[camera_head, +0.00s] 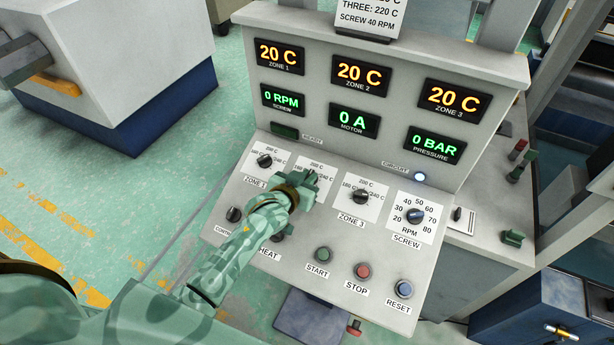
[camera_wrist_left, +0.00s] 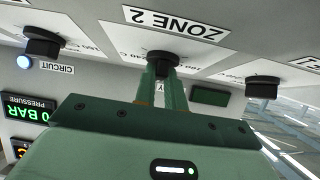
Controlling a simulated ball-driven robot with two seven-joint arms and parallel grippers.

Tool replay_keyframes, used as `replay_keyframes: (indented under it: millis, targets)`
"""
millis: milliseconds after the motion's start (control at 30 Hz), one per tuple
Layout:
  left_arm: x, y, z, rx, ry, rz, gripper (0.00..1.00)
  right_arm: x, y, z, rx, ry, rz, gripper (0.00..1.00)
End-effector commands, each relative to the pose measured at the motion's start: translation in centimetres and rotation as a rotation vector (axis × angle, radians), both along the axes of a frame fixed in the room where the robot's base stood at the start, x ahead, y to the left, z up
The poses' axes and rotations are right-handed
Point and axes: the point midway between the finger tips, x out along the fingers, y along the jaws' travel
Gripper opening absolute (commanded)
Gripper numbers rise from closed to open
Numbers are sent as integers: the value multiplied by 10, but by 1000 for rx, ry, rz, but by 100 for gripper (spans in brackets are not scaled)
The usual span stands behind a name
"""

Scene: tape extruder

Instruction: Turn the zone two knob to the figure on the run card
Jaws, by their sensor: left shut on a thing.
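The zone two dial plate (camera_head: 317,168) shows a 200 C mark at the top and 240 C at the right. The run card (camera_head: 370,15) is cut off by the top edge; only "THREE: 220 C" and "SCREW 40 RPM" can be read. My right gripper is not in view.
The zone 1 knob (camera_head: 264,161) and zone 3 knob (camera_head: 361,196) flank my gripper closely. The screw knob (camera_head: 414,216) is farther right. START (camera_head: 321,256), STOP (camera_head: 363,270) and RESET (camera_head: 404,288) buttons lie below. The ZONE 2 display (camera_head: 360,74) reads 20 C.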

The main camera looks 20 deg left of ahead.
Motion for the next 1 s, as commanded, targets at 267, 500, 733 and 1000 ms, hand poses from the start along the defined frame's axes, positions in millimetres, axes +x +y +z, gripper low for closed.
replay_keyframes:
  millis: [267,500,733,1000]
  targets:
    - [1,5,2,70,-3,-165,0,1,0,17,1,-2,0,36]
    - [2,8,0,137,-9,-348,0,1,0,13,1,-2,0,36]
    - [4,9,-1,186,-15,-490,0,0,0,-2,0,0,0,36]
    - [4,9,0,217,-17,-585,0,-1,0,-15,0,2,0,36]
